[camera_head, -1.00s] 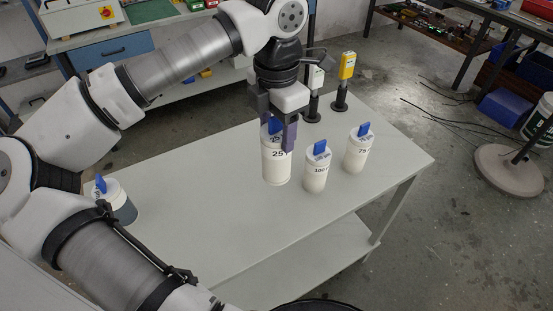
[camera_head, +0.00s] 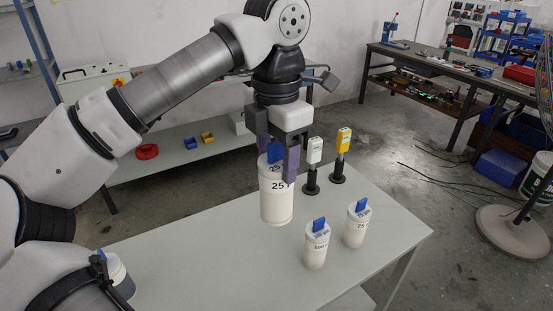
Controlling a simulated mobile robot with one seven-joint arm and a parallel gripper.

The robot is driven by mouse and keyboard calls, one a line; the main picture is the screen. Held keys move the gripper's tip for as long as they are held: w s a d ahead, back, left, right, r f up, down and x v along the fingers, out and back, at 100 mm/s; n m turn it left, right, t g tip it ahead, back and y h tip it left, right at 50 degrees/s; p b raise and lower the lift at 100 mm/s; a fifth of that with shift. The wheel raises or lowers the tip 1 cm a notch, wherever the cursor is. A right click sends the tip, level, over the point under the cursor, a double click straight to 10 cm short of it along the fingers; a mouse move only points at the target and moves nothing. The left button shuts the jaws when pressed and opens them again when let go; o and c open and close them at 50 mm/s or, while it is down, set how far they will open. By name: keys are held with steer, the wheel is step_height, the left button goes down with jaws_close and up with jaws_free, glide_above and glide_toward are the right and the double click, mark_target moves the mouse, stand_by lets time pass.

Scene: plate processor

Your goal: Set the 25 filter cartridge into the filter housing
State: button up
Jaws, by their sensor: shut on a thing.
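The 25 filter cartridge (camera_head: 276,204) is a white cylinder marked 25 with a blue tab on top. My gripper (camera_head: 276,165) points down from above and is shut on its blue tab. The cartridge hangs upright and seems to be above the white table (camera_head: 205,245); the gap below it is hard to judge. A dark grey vessel (camera_head: 122,280) with a white top and blue tab stands at the table's left, partly hidden by my arm. I cannot tell whether it is the filter housing.
The 100 cartridge (camera_head: 316,248) and the 75 cartridge (camera_head: 356,227) stand to the right of the held one. Behind stand a white device (camera_head: 314,152) and a yellow device (camera_head: 343,141) on black stands. The table's middle left is clear.

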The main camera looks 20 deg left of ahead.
steer(key=shift+r+p, duration=2.4)
steer(key=shift+r, duration=1.4)
steer(key=shift+f, duration=0.15)
